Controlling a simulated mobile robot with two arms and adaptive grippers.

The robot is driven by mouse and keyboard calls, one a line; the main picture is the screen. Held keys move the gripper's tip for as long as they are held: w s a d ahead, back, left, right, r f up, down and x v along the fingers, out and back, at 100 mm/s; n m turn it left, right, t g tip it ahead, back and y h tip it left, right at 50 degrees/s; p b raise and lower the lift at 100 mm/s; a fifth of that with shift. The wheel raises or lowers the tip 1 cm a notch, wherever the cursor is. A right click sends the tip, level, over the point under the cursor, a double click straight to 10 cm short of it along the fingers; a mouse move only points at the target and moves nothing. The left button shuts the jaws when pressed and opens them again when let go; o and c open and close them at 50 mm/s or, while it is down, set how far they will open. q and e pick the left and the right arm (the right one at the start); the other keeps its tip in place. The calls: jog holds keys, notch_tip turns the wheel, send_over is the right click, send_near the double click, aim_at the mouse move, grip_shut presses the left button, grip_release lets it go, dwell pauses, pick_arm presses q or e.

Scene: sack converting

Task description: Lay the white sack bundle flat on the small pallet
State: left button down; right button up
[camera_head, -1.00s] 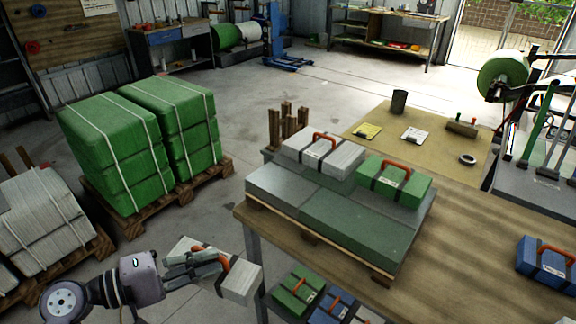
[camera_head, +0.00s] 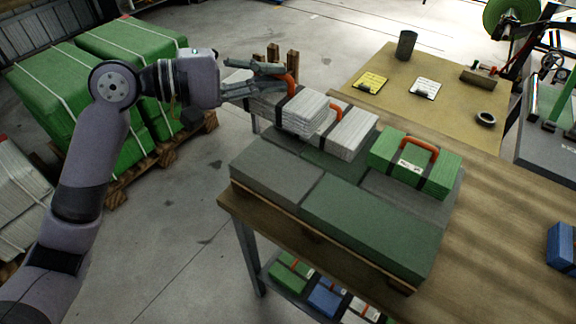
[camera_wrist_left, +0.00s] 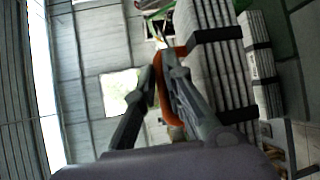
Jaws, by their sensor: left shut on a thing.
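My left gripper (camera_head: 283,78) is shut on the orange handle of a white sack bundle (camera_head: 305,110) with dark straps. The held bundle is at the back left of the small pallet (camera_head: 262,201), overlapping its edge in the head view. Whether it touches the load below cannot be told. The left wrist view shows the fingers (camera_wrist_left: 166,68) at the handle and the held bundle (camera_wrist_left: 213,65) beside them. A second white bundle (camera_head: 352,132) and a green bundle (camera_head: 425,165) lie on the pallet's grey and green layer. My right gripper is not in view.
The pallet stands on a wooden table (camera_head: 490,240). A tan mat (camera_head: 440,100) behind it holds a dark cup (camera_head: 405,45), a tape ring (camera_head: 485,118) and cards. A blue bundle (camera_head: 562,248) lies at the right. Large green stacks (camera_head: 50,90) stand at left.

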pick_arm(q)
jog(key=d+r, duration=0.1)
jog(key=w+d+r, duration=0.1)
jog(key=shift+w+d+r, duration=0.15)
jog(key=shift+r, duration=0.25)
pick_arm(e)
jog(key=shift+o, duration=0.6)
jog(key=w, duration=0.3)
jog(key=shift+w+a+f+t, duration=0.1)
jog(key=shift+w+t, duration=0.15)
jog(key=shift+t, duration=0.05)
pick_arm(q)
jog(key=shift+f, duration=0.35)
notch_tip(320, 180, down, 18)
jog(key=shift+f+p, duration=0.25)
jog(key=shift+p, duration=0.15)
jog(key=shift+f, duration=0.25)
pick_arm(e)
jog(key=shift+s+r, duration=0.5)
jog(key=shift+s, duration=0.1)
pick_arm(q)
jog(key=shift+f, duration=0.15)
jog(key=c, duration=1.7)
grip_release()
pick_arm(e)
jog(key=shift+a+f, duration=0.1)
